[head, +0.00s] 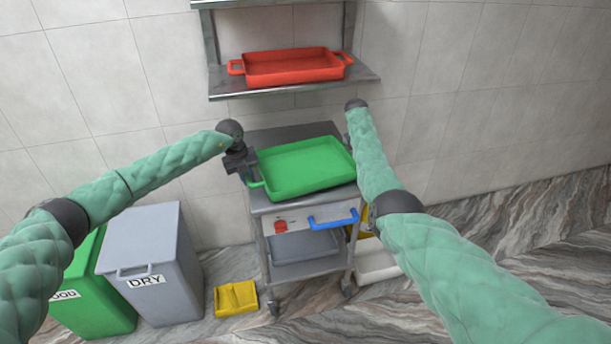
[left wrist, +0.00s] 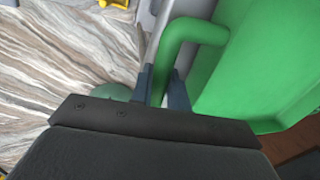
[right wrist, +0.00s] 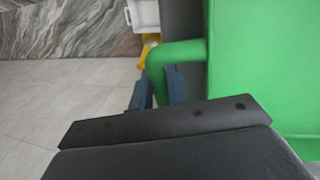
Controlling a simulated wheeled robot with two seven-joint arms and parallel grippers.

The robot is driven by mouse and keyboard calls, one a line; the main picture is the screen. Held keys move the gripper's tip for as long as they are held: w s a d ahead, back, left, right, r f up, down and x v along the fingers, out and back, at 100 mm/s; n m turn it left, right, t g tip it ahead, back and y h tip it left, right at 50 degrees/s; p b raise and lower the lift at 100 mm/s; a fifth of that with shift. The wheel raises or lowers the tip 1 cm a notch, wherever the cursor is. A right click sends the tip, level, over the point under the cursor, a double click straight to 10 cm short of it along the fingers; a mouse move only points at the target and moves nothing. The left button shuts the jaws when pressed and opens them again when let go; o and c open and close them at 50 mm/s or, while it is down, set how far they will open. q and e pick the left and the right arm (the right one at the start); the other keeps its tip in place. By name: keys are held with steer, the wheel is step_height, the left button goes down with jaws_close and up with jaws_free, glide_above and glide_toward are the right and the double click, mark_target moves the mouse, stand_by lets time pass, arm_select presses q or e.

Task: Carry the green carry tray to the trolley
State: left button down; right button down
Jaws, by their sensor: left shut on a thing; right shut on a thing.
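The green carry tray (head: 305,167) is at the top of the grey metal trolley (head: 262,202), slightly tilted in the head view. I cannot tell whether it rests on the top or is just above it. My left gripper (head: 246,172) is at the tray's left handle; in the left wrist view its fingers (left wrist: 163,88) are shut around the green handle (left wrist: 190,32). My right gripper is hidden behind its forearm in the head view. In the right wrist view its fingers (right wrist: 158,88) are shut around the other handle (right wrist: 180,52).
A red tray (head: 292,66) sits on a wall shelf (head: 230,88) above the trolley. A grey bin (head: 150,265) marked DRY and a green bin (head: 98,295) stand to the left. A yellow object (head: 236,298) lies on the floor; a white container (head: 376,262) is right of the trolley.

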arm_select(q)
steer(key=shift+f+b, duration=0.55)
steer(key=shift+f, duration=0.1)
arm_select(e)
steer(key=shift+f, duration=0.65)
arm_select(q)
steer(key=c, duration=1.4)
jaws_free()
arm_select(e)
steer(key=c, duration=1.4)
jaws_free()
arm_select(q)
steer(key=shift+o, duration=0.2)
arm_select(e)
steer(key=shift+o, duration=0.2)
arm_select(q)
steer(key=shift+r, duration=0.1)
step_height(320, 180, up, 12)
steer(key=a, duration=0.2)
steer(key=shift+s+f, duration=0.2)
steer(key=shift+s, duration=0.2)
arm_select(e)
steer(key=v, duration=1.2)
arm_select(q)
steer(key=o, duration=0.8)
